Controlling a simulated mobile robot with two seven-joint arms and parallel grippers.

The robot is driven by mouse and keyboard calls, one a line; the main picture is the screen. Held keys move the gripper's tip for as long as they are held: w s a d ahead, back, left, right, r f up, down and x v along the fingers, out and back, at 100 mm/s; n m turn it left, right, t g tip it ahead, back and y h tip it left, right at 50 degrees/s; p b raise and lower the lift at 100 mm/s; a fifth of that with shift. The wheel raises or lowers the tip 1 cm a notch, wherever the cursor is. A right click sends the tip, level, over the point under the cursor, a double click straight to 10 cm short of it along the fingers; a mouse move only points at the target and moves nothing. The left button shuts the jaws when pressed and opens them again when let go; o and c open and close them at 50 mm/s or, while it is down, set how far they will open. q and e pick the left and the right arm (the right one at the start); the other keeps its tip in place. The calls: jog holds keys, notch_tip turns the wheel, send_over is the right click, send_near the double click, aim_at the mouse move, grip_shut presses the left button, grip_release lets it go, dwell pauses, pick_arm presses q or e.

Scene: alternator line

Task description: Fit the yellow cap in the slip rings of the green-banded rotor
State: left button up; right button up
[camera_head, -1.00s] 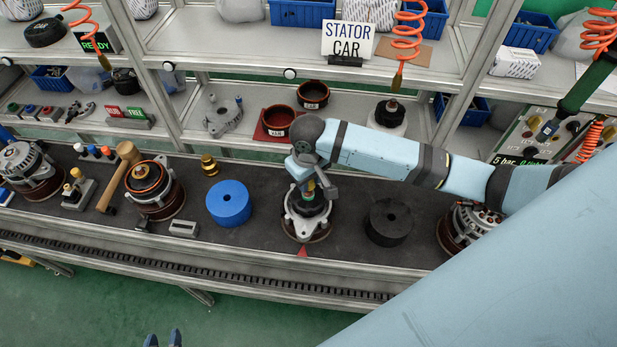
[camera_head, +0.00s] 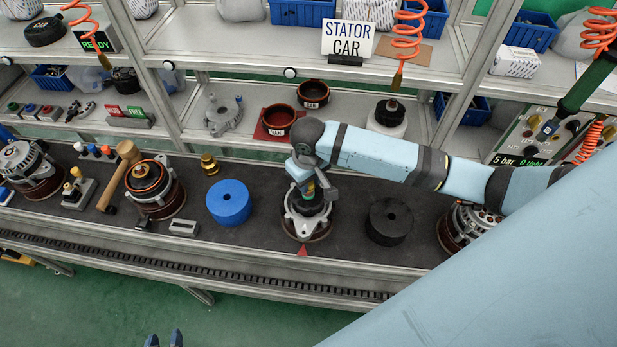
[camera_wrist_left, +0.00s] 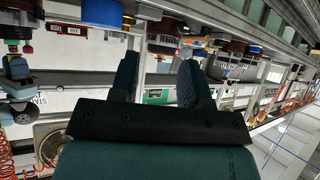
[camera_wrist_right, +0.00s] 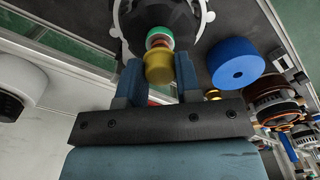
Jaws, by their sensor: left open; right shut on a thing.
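My right gripper (camera_wrist_right: 158,82) is shut on the yellow cap (camera_wrist_right: 158,68), with one finger on each side of it. In the right wrist view the cap is lined up with the shaft end of the green-banded rotor (camera_wrist_right: 160,32), whose green band shows just beyond it. I cannot tell how far the cap is in the slip rings. In the head view my right gripper (camera_head: 311,184) is over the rotor, which stands upright in a silver housing (camera_head: 304,226), and mostly hides the cap. My left gripper (camera_wrist_left: 156,82) is open and empty; its fingertips (camera_head: 163,340) show at the head view's bottom edge.
On the dark bench mat, a blue ring (camera_head: 228,203) stands left of the housing and a black ring (camera_head: 389,221) stands right. A mallet (camera_head: 121,172), a small brass part (camera_head: 209,165) and another alternator (camera_head: 154,188) are further left. Shelves stand behind.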

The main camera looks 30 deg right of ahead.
pick_arm(q)
jog(key=shift+w+r, duration=0.1)
jog(key=shift+w, duration=0.1)
pick_arm(e)
jog(key=shift+f, duration=0.35)
jog(key=shift+f, duration=0.3)
pick_arm(q)
jog(key=shift+w+r, duration=0.2)
jog(key=shift+w, duration=0.15)
pick_arm(e)
jog(key=shift+f, duration=0.1)
pick_arm(q)
jog(key=shift+s+f, duration=0.1)
jog(key=shift+s, duration=0.1)
pick_arm(e)
jog(key=shift+f, duration=0.3)
jog(key=o, duration=1)
jog(key=shift+c, duration=0.2)
pick_arm(q)
jog(key=shift+s+f, duration=0.2)
jog(key=shift+s, duration=0.15)
jog(key=shift+a, duration=0.1)
